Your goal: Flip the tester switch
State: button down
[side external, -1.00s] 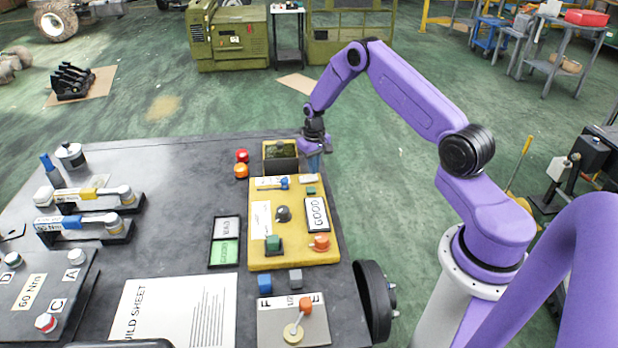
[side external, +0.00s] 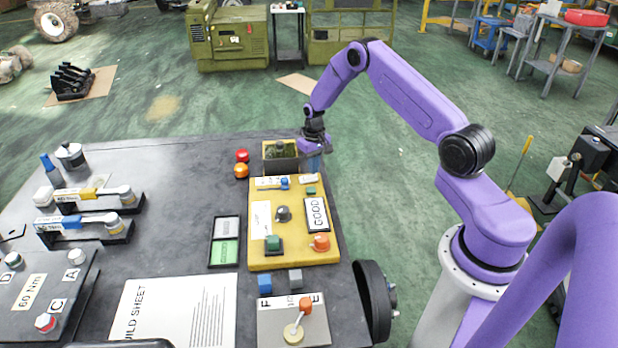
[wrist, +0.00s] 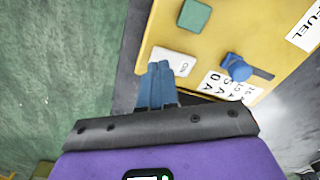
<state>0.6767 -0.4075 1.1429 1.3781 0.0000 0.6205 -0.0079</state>
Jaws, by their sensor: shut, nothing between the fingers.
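The yellow tester panel (side external: 290,255) lies on the dark table. A white rocker switch (wrist: 173,60) marked "ON" sits at the panel's edge in the wrist view; it also shows at the panel's far right corner in the side external view (side external: 309,178). My gripper (wrist: 160,67) has its two blue fingers shut together with nothing between them. In the wrist view the fingertips overlap the near edge of the switch; I cannot tell whether they touch it. In the side external view my gripper (side external: 314,167) is just beyond that corner, pointing down.
A blue lever (wrist: 236,67) and a green block (wrist: 194,15) sit near the switch on the panel. An open bin (side external: 280,156) stands behind the panel. A white card reading "GOOD" (side external: 317,214) and an orange knob (side external: 320,242) are farther along. Green floor lies beyond the table edge.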

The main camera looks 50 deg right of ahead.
aim_at(313, 177)
jog(key=shift+f, duration=0.95)
dwell(0.9)
jog(key=shift+r, duration=3.5)
jog(key=shift+a, duration=0.1)
